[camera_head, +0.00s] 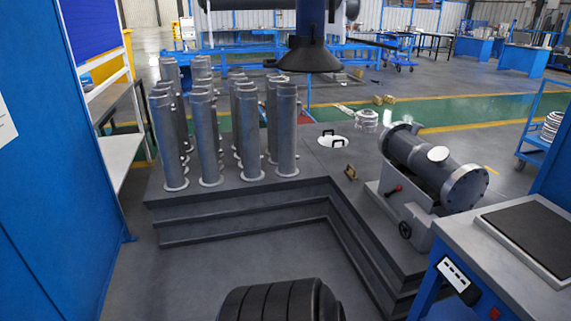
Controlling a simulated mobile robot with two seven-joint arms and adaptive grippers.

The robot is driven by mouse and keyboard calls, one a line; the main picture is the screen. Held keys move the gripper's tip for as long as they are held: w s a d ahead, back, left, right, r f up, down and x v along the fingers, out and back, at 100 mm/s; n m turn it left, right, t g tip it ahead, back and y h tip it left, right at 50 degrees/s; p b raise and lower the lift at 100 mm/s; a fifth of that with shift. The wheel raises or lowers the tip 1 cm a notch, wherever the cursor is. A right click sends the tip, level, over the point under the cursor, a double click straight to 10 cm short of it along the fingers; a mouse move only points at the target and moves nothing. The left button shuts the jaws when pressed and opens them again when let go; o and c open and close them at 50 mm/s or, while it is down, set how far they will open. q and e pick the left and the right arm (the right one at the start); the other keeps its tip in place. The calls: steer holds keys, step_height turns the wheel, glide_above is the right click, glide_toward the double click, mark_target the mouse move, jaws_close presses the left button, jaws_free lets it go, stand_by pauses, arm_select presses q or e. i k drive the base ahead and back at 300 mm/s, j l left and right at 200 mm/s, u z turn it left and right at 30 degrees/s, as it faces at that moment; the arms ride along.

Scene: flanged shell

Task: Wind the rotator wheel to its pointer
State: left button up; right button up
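The rotator (408,212) is a light grey stand at the right of the dark stepped platform. A grey flanged shell (428,168) lies on it, slanting down to the right, with a round white-topped port on its upper side. A small dark wheel (405,229) sits on the rotator's front face. A small red part with a dark end (393,190) sticks out above the wheel; I cannot tell if it is the pointer. The wheel's angle is too small to read. Neither of my grippers is in view.
Several upright flanged pipes (248,130) stand on the platform (240,205). A white disc with black handles (333,141) and a small brass-coloured block (351,173) lie nearer the rotator. A blue-framed bench (490,262) stands at right front, a blue cabinet (60,160) at left.

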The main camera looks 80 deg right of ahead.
mark_target(405, 230)
steer(key=z, duration=4.05)
